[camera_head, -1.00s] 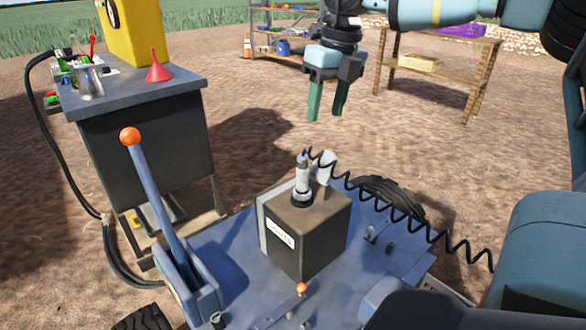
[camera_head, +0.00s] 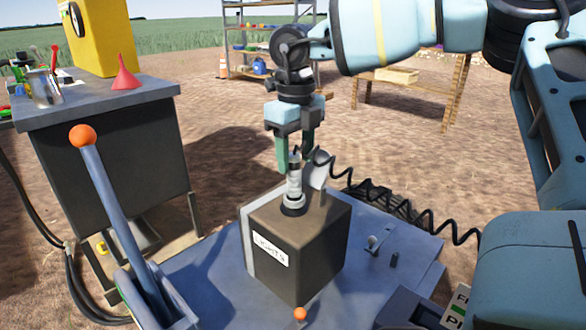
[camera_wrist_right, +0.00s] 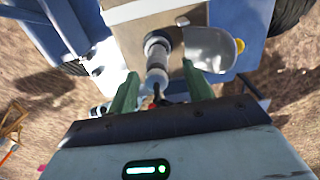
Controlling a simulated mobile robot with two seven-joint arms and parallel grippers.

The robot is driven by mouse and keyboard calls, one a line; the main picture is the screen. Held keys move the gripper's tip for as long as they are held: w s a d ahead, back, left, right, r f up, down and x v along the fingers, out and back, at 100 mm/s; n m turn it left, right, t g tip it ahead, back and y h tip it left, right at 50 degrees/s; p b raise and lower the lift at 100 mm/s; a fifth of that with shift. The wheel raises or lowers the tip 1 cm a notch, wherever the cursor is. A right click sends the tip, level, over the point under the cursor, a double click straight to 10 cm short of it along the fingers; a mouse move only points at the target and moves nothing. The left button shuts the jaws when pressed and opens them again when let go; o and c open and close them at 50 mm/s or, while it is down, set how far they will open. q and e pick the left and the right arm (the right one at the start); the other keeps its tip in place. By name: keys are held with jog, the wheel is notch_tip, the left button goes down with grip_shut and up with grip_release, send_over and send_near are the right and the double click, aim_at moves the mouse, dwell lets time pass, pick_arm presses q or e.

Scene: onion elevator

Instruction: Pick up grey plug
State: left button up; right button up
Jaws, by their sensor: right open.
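The grey plug (camera_head: 294,186) stands upright in a socket on top of a dark box (camera_head: 310,250) labelled LIGHTS. A coiled black cable (camera_head: 420,215) runs from the plug's upper end to the right. My right gripper (camera_head: 295,155) is open, pointing down, with its green fingers at the plug's upper end. In the right wrist view the plug (camera_wrist_right: 157,62) shows between the two open fingers (camera_wrist_right: 163,92), with a gap on each side. A light, rounded flap (camera_head: 318,175) stands beside the plug. My left gripper is out of view.
The box sits on a blue platform (camera_head: 210,275). A lever with an orange knob (camera_head: 82,136) rises at the left. A dark cabinet (camera_head: 110,165) carries a red funnel (camera_head: 125,75) and a yellow case. Shelves and a wooden table (camera_head: 410,90) stand behind on open ground.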

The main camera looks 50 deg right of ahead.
aim_at(294, 168)
jog(key=shift+a+f+b, duration=0.2)
jog(key=shift+f+b, duration=0.7)
jog(key=shift+f, duration=1.65)
jog(key=c, duration=0.9)
jog(key=shift+c, duration=1)
grip_shut()
